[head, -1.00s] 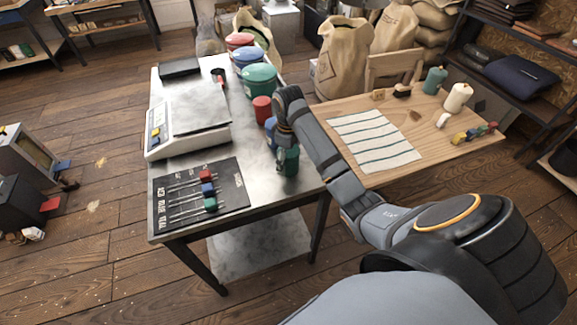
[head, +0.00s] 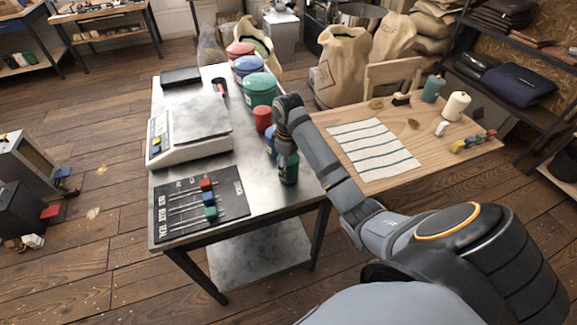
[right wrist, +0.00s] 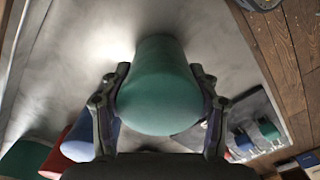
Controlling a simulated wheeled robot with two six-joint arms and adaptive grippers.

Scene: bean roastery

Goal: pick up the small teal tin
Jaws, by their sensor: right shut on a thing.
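The small teal tin (head: 289,169) stands near the right edge of the steel table (head: 262,187), and it looks upright. My right gripper (head: 284,147) reaches down over it from the right and is shut on it. In the right wrist view the teal tin (right wrist: 158,95) sits between the two fingers, with one finger against each side. I cannot tell whether its base touches the table. My left gripper is in neither view.
A small red tin (head: 263,119) and a partly hidden blue tin (head: 270,140) stand just behind. Larger green (head: 259,90), blue and red tubs stand farther back. A scale (head: 188,135) and a black mat (head: 235,190) with colored-handled tools lie left. A wooden table (head: 440,150) adjoins right.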

